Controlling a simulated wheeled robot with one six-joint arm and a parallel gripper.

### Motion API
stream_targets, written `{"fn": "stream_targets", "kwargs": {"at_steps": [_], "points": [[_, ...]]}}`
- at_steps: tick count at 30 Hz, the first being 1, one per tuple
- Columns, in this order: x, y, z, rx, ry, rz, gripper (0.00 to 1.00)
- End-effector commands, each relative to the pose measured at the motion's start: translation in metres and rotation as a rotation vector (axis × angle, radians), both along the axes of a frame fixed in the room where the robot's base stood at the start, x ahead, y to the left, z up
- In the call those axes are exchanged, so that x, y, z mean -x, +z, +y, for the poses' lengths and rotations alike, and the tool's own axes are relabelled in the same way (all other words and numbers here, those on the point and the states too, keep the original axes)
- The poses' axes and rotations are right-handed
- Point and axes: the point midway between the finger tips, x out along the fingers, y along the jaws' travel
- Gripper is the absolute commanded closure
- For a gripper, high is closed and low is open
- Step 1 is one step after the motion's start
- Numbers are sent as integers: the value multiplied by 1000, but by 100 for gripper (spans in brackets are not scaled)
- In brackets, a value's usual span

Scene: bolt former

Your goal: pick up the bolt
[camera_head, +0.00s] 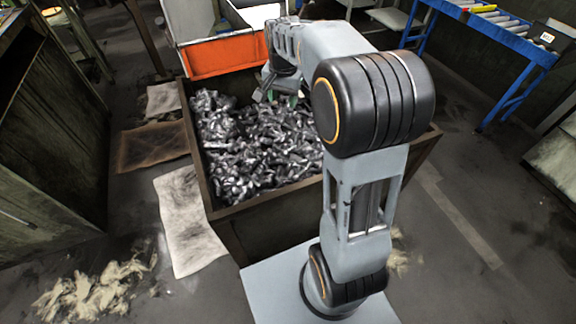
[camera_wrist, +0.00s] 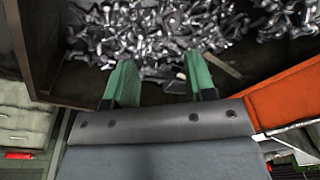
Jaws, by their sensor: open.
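Many shiny metal bolts (camera_head: 245,150) lie heaped in a large dark open bin. The heap also fills the upper part of the wrist view (camera_wrist: 165,35). Which single bolt the task means cannot be told. My gripper (camera_wrist: 158,75) has two green fingers spread apart with nothing between them. It is over the bin's edge strip nearest the orange container, with the heap beyond its fingertips. In the head view my gripper (camera_head: 282,98) is at the far side of the bin, partly hidden by my arm.
The bin's rusty wall (camera_head: 199,165) surrounds the heap. An orange container (camera_head: 222,56) stands just behind it. A blue roller conveyor (camera_head: 490,30) is at the upper right. Dark cabinets (camera_head: 45,130) stand at the left. Stained sheets (camera_head: 187,220) lie on the floor.

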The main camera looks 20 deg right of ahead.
Motion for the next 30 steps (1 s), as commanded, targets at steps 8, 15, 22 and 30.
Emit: {"fn": "stream_targets", "kwargs": {"at_steps": [8, 15, 22, 30], "points": [[-69, -145, -40, -24, -313, 111, 50], [-86, -194, -53, -27, -423, 146, 50], [-85, -237, -55, -27, -436, 152, 50], [-83, -270, -55, -28, -435, 150, 50]]}}
